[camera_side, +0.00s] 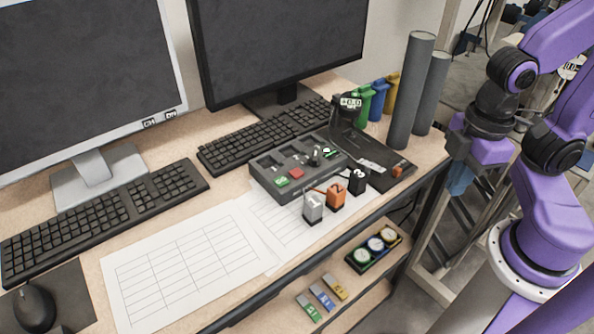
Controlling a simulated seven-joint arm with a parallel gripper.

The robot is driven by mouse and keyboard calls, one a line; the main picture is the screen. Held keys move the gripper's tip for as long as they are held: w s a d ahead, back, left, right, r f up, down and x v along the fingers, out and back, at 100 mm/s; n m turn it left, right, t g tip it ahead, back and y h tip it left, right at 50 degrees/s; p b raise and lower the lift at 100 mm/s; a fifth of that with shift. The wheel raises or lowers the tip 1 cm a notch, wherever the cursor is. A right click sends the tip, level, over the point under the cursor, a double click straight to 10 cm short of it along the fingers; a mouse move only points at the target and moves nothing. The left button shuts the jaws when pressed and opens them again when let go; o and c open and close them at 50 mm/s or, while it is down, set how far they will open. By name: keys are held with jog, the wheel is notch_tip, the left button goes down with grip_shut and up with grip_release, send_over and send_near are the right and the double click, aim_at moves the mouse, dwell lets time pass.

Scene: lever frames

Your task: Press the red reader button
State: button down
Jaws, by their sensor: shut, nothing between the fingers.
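A red square button (296,173) sits on top of a dark grey box (262,186) with several recesses, in the middle of the desk. A green button (282,182) is just left of it. Another small orange-red button (398,170) is on a flat black device (372,152) to the right, which has a small display (351,102) at its back. Which of these is called the reader cannot be told. My gripper (460,145) is at the desk's right edge, well right of both devices and touching neither. Its fingers are small here and look shut and empty.
Numbered grey (313,207), orange (336,196) and black (357,181) blocks stand in front of the box. Tall grey cylinders (411,90) stand between my gripper and the back of the desk. Keyboards, monitors and paper sheets (185,265) fill the left. A lower shelf (370,285) holds small items.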

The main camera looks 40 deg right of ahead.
notch_tip(320, 180, up, 3)
jog(key=m+t+y, duration=0.5)
jog(key=m+t, duration=0.2)
jog(key=m, duration=0.7)
send_over(301, 173)
jog(key=shift+w, duration=0.1)
jog(key=shift+f, duration=0.2)
jog(key=shift+f, duration=4.3)
jog(key=shift+f, duration=0.4)
